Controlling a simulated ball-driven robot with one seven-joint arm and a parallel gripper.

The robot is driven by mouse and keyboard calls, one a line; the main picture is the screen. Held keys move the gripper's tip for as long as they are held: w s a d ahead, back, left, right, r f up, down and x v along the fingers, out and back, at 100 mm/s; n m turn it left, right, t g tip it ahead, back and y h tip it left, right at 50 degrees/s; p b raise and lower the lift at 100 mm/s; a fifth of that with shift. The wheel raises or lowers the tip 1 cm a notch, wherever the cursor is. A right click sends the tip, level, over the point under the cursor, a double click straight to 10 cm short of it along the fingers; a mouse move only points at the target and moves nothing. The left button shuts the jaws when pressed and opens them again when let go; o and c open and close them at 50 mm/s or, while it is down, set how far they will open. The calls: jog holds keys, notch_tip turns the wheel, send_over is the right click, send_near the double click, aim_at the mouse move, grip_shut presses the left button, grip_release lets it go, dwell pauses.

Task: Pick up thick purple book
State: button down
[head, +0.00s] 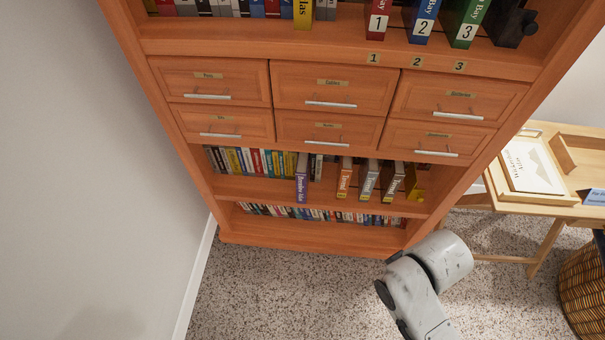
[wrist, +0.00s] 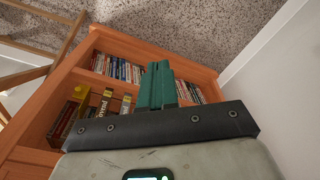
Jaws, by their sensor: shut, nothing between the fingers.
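The thick purple book (head: 301,178) stands upright, spine outward, on the upper of the two open shelves below the drawers in the head view. It stands just right of a row of thinner books. My gripper (wrist: 157,84) shows in the wrist view as two green fingers close together, empty, in front of the bookcase. I cannot make out the purple book in the wrist view; the gripper covers part of the shelves. In the head view only my arm shows, low and right of the bookcase, and the fingers are out of sight.
The orange wooden bookcase (head: 290,239) has several closed drawers (head: 330,92) above the book's shelf. Orange (head: 344,177) and grey (head: 369,180) books stand right of the purple one. A wooden table (head: 560,208) stands at right, a wall (head: 90,170) at left. Speckled floor in front is clear.

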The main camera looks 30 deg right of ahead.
aim_at(302, 190)
jog(key=c, duration=1.8)
grip_release()
jog(key=shift+c, duration=0.2)
